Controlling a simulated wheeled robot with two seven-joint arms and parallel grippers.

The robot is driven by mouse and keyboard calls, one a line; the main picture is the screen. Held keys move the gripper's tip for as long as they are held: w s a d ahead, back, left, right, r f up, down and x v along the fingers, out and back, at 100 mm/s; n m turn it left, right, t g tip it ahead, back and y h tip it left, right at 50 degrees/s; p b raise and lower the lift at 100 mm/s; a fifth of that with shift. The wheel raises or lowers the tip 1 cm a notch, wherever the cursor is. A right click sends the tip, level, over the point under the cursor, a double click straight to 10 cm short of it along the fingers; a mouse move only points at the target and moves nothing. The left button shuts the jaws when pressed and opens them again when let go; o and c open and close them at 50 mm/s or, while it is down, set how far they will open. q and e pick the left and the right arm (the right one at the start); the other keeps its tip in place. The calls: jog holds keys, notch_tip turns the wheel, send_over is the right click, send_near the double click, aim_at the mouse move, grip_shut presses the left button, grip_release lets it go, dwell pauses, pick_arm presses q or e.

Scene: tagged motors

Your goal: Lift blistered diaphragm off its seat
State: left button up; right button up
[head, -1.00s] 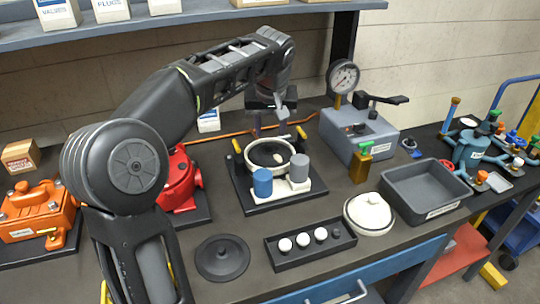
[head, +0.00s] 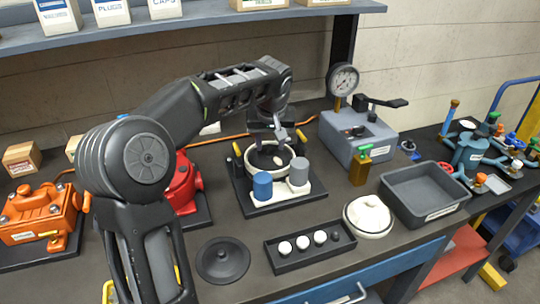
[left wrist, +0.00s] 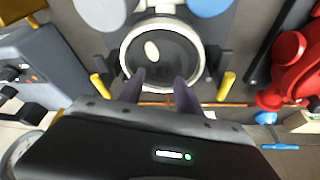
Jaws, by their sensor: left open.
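The black diaphragm (left wrist: 165,62) lies in the white round seat (left wrist: 205,66) of the open motor housing, with a pale oval blister (left wrist: 151,50) on its face. In the head view the diaphragm (head: 266,160) shows inside the white ring (head: 292,166), partly hidden by my gripper. My left gripper (head: 281,140) hangs over the back rim of the ring. In the left wrist view its two dark fingers (left wrist: 159,82) are apart, pointing at the diaphragm's near part, with nothing between them. I cannot tell whether they touch it. My right gripper is not in view.
A blue cylinder (head: 262,186) and a grey cylinder (head: 299,171) stand at the front of the fixture. Yellow-ended clamps (left wrist: 226,86) flank the ring. A grey tray (head: 425,190), white lid (head: 369,214), gauge box (head: 355,135) and red pump (head: 184,187) surround it.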

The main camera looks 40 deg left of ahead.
pick_arm(q)
jog(key=shift+x, duration=1)
jog(key=shift+c, duration=0.5)
grip_shut()
